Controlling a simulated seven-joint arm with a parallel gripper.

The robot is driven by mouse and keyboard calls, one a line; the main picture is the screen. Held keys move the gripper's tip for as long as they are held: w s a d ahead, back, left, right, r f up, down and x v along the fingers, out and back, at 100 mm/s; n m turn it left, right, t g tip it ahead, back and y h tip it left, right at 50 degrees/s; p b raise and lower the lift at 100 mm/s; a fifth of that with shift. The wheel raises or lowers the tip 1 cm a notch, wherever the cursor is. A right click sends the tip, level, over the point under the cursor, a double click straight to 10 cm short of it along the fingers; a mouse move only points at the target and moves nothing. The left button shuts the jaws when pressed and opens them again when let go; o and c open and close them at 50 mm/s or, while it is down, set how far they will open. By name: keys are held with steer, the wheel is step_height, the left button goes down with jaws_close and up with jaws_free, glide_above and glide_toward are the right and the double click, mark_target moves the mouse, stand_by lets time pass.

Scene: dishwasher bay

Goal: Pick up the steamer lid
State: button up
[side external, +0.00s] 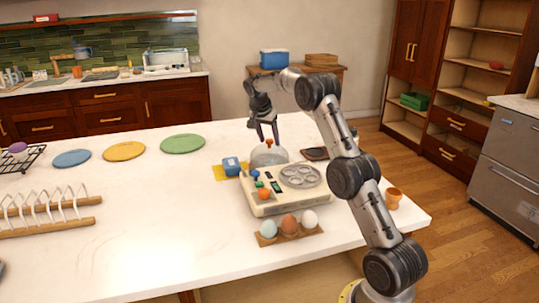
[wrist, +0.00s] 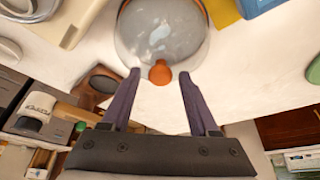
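The steamer lid (side external: 266,157) is a clear dome with an orange rim and an orange knob. It sits on the white counter behind the cream steamer base (side external: 262,207). In the wrist view the lid (wrist: 160,35) fills the top middle, with its knob (wrist: 160,72) toward me. My gripper (side external: 269,140) points down over the lid. In the wrist view my gripper (wrist: 160,72) is open, with one finger on each side of the knob and a visible gap on both sides. Nothing is held. The exact height of the fingertips against the knob is hard to tell.
A blue container (side external: 231,166) on a yellow cloth (side external: 219,173) stands just left of the lid. A wooden holder with several eggs (side external: 289,225) lies in front of the base. A dark tray (side external: 315,154) is right of the lid.

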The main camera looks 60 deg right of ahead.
jaws_close()
stand_by(1.2)
